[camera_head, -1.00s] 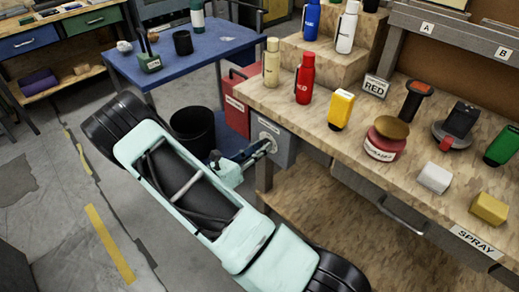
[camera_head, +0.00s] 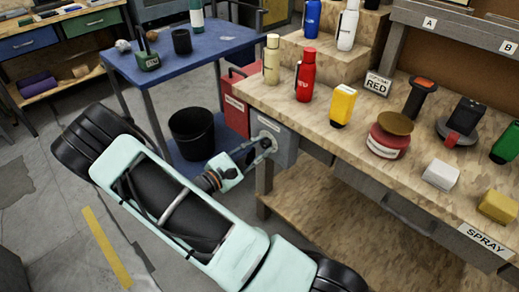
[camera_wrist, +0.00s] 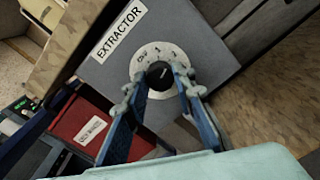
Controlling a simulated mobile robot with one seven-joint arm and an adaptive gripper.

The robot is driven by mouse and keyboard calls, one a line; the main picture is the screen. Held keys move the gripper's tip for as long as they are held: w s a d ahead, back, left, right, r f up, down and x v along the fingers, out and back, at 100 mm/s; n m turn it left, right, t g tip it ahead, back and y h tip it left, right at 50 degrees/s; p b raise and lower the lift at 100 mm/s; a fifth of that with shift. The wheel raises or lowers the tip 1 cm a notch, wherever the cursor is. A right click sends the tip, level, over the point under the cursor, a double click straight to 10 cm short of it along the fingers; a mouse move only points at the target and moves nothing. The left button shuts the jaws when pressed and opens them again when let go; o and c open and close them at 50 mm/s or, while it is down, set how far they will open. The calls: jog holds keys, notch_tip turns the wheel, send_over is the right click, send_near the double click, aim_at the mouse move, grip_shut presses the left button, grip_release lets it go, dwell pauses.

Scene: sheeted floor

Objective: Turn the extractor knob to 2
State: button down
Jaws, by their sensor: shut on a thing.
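The extractor box (camera_wrist: 200,40) is grey with a white label reading EXTRACTOR. On its face is a round white dial with a black knob (camera_wrist: 160,75) at its centre. Markings stand around the upper part of the dial. The light pointer line on the knob leans up and to the right, roughly toward the 2; its exact setting is hard to read. My gripper (camera_wrist: 163,83) is shut on the knob, one blue finger on each side. In the head view my gripper (camera_head: 264,144) is at the grey box (camera_head: 287,146) under the bench's left end; the knob is hidden there.
A red box (camera_head: 235,105) stands just left of the extractor box, and a black bin (camera_head: 192,133) is on the blue cart's lower shelf. The wooden bench (camera_head: 340,130) above holds bottles, including a red one (camera_head: 306,76). Open floor lies left.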

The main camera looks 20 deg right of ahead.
jog(key=shift+m, duration=1)
jog(key=c, duration=1.6)
grip_release()
jog(key=shift+a, duration=0.1)
jog(key=v, duration=1.2)
